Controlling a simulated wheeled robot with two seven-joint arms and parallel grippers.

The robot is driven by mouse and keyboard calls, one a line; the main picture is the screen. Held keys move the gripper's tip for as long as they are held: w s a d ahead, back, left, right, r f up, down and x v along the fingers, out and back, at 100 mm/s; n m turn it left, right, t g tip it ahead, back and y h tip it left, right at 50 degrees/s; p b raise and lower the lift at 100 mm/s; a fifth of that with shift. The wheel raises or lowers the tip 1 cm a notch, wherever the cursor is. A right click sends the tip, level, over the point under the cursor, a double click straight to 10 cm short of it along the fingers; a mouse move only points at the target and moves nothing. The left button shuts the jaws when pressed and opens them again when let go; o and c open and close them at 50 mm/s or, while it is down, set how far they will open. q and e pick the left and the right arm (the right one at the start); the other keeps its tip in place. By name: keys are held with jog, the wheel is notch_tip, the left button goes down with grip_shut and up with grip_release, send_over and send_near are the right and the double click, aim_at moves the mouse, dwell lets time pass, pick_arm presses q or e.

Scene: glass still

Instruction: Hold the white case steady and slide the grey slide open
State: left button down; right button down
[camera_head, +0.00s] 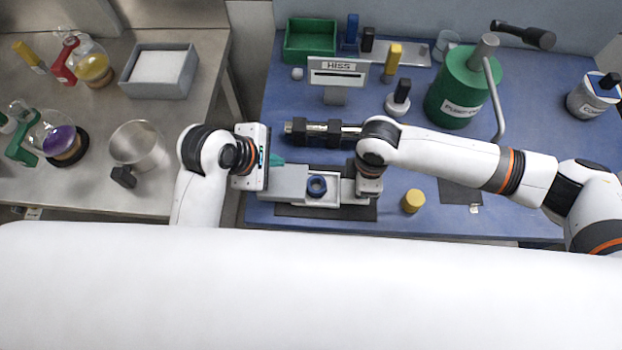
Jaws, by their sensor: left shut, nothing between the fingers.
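The white case (330,188) lies on a dark mat on the blue table. The grey slide (284,182) sits at its left side, and the case's open part shows a blue ring (317,186) inside. My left gripper (274,161) is shut and empty, by the slide's far left edge; its hand partly hides the fingers, and I cannot tell whether it touches the slide. My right gripper (349,187) is at the case's right end. Its hand hides the grip, so I cannot tell whether it is closed on the case.
A black cylindrical device (318,130) lies just behind the case. A yellow cylinder (413,200) stands to the right. A green canister (461,87), a slotted stand (338,73) and a green bin (311,42) stand farther back. A steel bench (60,185) is at left.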

jog(key=shift+s+d+f, duration=0.1)
jog(key=shift+s+f, duration=0.05)
jog(key=shift+f, duration=0.05)
pick_arm(q)
jog(key=shift+f, duration=0.1)
pick_arm(e)
jog(key=c, duration=1.2)
grip_release()
jog(key=shift+o, duration=1.2)
pick_arm(q)
jog(key=shift+w, duration=0.1)
pick_arm(e)
jog(key=shift+r, duration=0.1)
jog(key=shift+w, duration=0.2)
jog(key=shift+o, duration=0.2)
jog(key=o, duration=0.9)
jog(key=shift+r, duration=0.1)
pick_arm(q)
jog(key=shift+r, duration=0.2)
pick_arm(e)
jog(key=shift+r, duration=0.1)
